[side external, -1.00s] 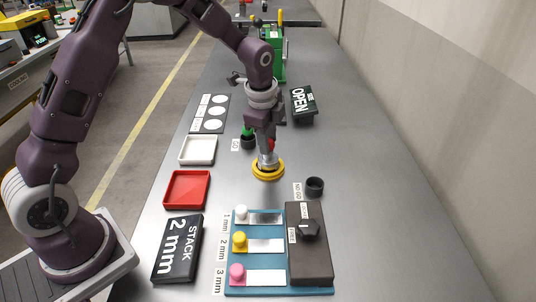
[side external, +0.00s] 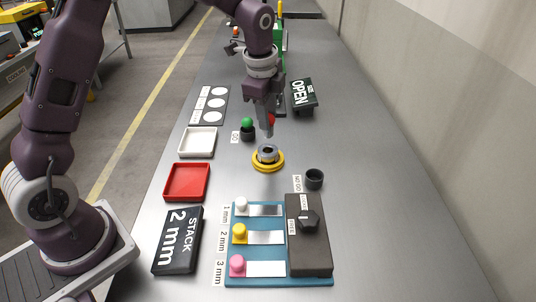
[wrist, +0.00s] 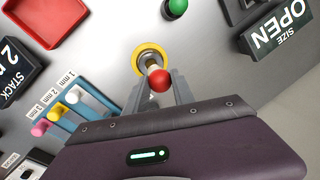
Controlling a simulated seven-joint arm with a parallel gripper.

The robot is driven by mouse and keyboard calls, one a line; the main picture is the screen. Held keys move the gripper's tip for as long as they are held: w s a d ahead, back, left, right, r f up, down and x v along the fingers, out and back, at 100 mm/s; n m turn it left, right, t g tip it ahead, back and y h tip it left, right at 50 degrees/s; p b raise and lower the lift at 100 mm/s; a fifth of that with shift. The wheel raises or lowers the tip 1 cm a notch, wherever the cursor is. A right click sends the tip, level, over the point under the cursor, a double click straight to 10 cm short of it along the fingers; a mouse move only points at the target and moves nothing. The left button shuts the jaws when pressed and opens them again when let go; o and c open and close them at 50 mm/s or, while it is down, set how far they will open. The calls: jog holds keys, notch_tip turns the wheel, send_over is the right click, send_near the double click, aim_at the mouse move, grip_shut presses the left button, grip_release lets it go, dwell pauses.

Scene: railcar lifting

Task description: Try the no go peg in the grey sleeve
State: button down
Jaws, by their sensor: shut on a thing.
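The grey sleeve (side external: 267,151) stands upright in a yellow ring (side external: 268,166) on the bench, its dark bore showing in the side view. My gripper (side external: 268,130) is above it, shut on the no go peg, whose red knob (side external: 271,118) shows between the fingers. In the wrist view the red knob (wrist: 159,80) and a pale shaft line up with the yellow ring (wrist: 147,51). The peg's lower end is hard to see; it looks clear above the sleeve. The black NO GO holder (side external: 314,180) is empty.
A green-knobbed peg (side external: 247,123) stands in the GO holder. A blue board (side external: 275,281) with coloured knobs and a dark selector box (side external: 309,259) is in front. Red (side external: 186,182) and white (side external: 198,142) trays lie left. The right side of the bench is clear.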

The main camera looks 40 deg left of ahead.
aim_at(267, 135)
jog(key=shift+r, duration=0.2)
notch_tip(267, 135, up, 2)
jog(key=shift+r, duration=0.1)
jog(key=shift+f, duration=3.4)
jog(key=shift+f, duration=0.45)
jog(key=shift+r, duration=2.75)
